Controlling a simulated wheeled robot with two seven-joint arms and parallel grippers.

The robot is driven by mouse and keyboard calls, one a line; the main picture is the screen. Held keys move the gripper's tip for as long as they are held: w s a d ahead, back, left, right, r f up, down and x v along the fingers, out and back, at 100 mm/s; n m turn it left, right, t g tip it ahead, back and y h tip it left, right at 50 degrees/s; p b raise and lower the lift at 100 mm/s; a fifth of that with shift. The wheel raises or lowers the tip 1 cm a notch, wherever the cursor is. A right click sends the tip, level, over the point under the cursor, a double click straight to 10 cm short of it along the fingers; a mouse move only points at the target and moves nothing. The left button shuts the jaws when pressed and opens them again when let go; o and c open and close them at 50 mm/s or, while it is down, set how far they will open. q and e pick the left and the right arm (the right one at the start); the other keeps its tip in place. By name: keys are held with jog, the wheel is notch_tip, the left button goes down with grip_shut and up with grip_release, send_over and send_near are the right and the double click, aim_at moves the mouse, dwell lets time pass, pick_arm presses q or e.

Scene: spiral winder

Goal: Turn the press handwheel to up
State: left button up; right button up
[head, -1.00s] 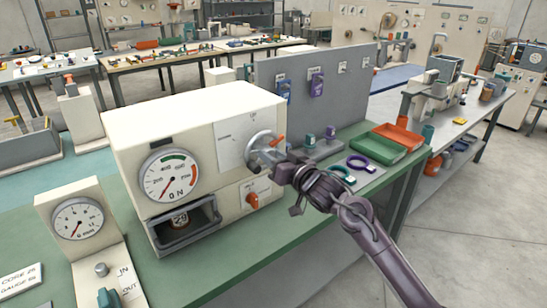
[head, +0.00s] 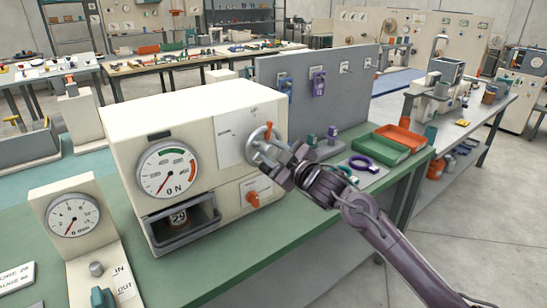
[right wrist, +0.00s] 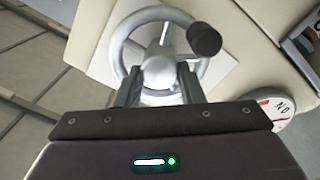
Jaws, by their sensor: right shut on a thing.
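The press (head: 125,125) is a cream box on the green bench, with a round dial (head: 168,171) on its front. Its grey handwheel (head: 253,150) sits on the right part of the front, with an orange pointer (head: 268,131) standing nearly upright, toward small marks at the plate's top. My right gripper (head: 279,163) is shut on the handwheel. In the right wrist view the fingers (right wrist: 160,88) straddle the lower rim of the wheel (right wrist: 122,50) below its hub, and a dark knob (right wrist: 205,39) sticks out at upper right. My left gripper is not in view.
An orange knob (head: 253,199) sits below the handwheel, and an open drawer (head: 183,226) below the dial holds a small part. A gauge stand (head: 75,220) is at left. Green (head: 380,150) and orange (head: 402,138) trays lie right of my gripper.

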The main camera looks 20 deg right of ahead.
jog(key=shift+f+n+b, duration=0.1)
jog(key=shift+n+b, duration=0.6)
jog(key=shift+n, duration=0.8)
jog(key=o, duration=1)
jog(key=shift+s, duration=0.1)
jog(key=b+v, duration=0.2)
jog(key=v, duration=0.5)
jog(key=shift+s+d, duration=0.1)
jog(key=shift+s, duration=0.2)
